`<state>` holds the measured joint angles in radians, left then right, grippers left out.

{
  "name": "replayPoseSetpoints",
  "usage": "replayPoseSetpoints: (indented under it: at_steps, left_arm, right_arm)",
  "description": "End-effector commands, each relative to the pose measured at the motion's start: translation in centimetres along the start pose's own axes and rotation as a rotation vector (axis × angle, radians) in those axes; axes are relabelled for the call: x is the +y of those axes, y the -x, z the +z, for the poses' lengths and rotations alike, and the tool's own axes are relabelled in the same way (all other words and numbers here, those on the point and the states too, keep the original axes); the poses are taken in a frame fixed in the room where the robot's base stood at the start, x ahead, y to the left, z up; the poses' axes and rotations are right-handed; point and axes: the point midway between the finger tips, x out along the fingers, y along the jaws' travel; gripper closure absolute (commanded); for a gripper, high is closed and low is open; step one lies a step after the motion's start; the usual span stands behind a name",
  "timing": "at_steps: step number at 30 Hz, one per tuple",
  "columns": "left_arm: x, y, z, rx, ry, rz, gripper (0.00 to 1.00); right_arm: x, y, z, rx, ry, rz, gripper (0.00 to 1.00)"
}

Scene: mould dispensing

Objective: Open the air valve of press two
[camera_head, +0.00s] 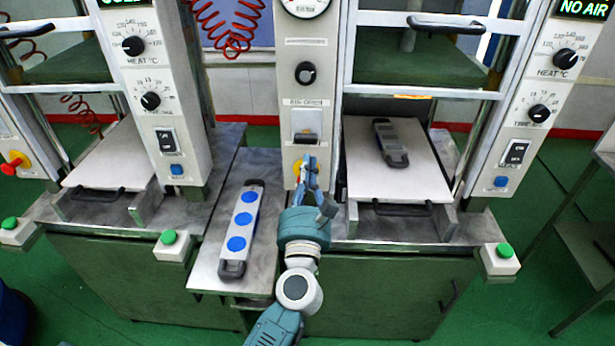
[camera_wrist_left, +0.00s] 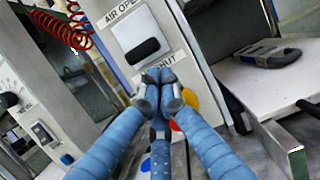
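The air valve (camera_head: 306,125) is a black lever on a pale plate on the grey column left of the right-hand press. In the left wrist view the valve (camera_wrist_left: 142,50) has an "AIR OPEN" label above it and a label ending "UT" below. My left gripper (camera_head: 309,163) is in front of the column, just below the valve. In the left wrist view its blue fingers (camera_wrist_left: 160,80) come together at the tips over the lower label, apart from the lever. No object shows between them. The right-hand press's display (camera_head: 583,8) reads "NO AIR". My right gripper is not in view.
A dark mould (camera_head: 390,142) lies on the right press's white plate (camera_head: 360,180). A mould with blue discs (camera_head: 240,228) lies on the middle shelf. Green buttons (camera_head: 505,250) stand along the front edges.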

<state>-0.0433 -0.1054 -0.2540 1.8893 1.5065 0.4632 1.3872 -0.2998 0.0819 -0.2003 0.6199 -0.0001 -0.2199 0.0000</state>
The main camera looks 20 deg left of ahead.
Motion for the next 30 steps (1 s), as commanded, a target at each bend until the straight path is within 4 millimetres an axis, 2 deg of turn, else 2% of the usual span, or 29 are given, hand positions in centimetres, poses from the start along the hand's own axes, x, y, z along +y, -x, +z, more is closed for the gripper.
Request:
replayPoseSetpoints:
  at_steps: [1, 6, 19, 27, 30]
  left_arm:
    - [0.0, -0.8, 0.2, -0.002, -0.002, -0.001, 1.0]
    - [0.0, -2.1, 0.0, 0.0, -0.001, -0.001, 1.0]
    - [0.0, -2.3, 0.2, 0.0, -0.001, -0.001, 1.0]
    - [0.0, -3.3, 4.0, -0.001, 0.0, 0.0, 1.0]
    - [0.0, -3.5, 4.8, -0.001, -0.001, 0.0, 1.0]
  right_arm:
    - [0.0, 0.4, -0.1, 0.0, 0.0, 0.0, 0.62]
    - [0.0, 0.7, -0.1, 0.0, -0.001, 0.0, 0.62]
    - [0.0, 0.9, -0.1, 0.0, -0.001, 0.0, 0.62]
    - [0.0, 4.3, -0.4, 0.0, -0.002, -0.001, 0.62]
    - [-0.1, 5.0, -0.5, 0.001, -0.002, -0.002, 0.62]
